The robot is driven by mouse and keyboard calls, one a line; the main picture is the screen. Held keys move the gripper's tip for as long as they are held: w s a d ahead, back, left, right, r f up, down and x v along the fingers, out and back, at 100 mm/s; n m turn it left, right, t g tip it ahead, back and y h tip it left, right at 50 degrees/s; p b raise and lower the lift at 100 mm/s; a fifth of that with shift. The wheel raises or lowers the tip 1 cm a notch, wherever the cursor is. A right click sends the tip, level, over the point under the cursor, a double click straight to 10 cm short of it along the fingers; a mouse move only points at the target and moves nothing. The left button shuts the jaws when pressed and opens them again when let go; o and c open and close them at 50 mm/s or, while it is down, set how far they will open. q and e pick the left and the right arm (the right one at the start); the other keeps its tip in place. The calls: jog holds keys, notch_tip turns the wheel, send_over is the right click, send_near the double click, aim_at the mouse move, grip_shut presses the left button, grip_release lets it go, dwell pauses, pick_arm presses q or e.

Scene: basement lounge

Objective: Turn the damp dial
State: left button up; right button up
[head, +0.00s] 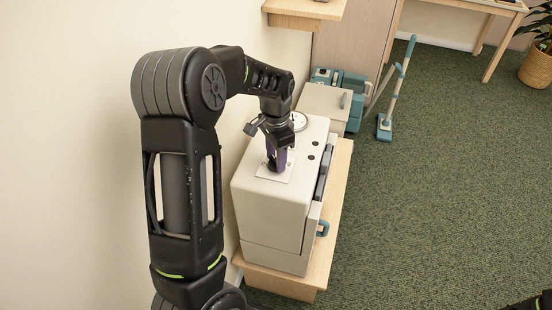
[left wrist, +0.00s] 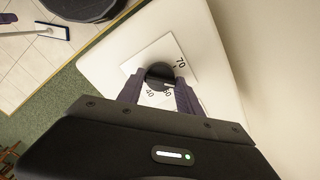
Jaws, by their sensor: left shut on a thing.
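The damp dial is a round black knob (left wrist: 160,73) on a white plate with printed numbers (left wrist: 152,54); 70 and 40 can be read. The plate also shows in the head view (head: 288,177), on top of a white box-shaped appliance (head: 268,211). My left gripper (head: 276,165) comes down from above with its purple fingers on either side of the knob. In the left wrist view the fingers (left wrist: 159,88) are shut on the knob. The knob is hidden by the fingers in the head view.
The appliance stands on a wooden bench (head: 282,283) against the wall. A round white disc (head: 299,121) is behind the gripper. A teal-handled floor tool (head: 394,92) stands beyond, near a teal machine (head: 352,84). Green carpet to the right is clear.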

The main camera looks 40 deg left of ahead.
pick_arm(q)
jog(key=shift+m, duration=0.5)
jog(key=o, duration=1.4)
jog(key=shift+c, duration=0.2)
jog(key=shift+r, duration=0.1)
notch_tip(320, 180, up, 8)
jog(key=shift+f+b, duration=0.1)
jog(key=shift+b, duration=0.55)
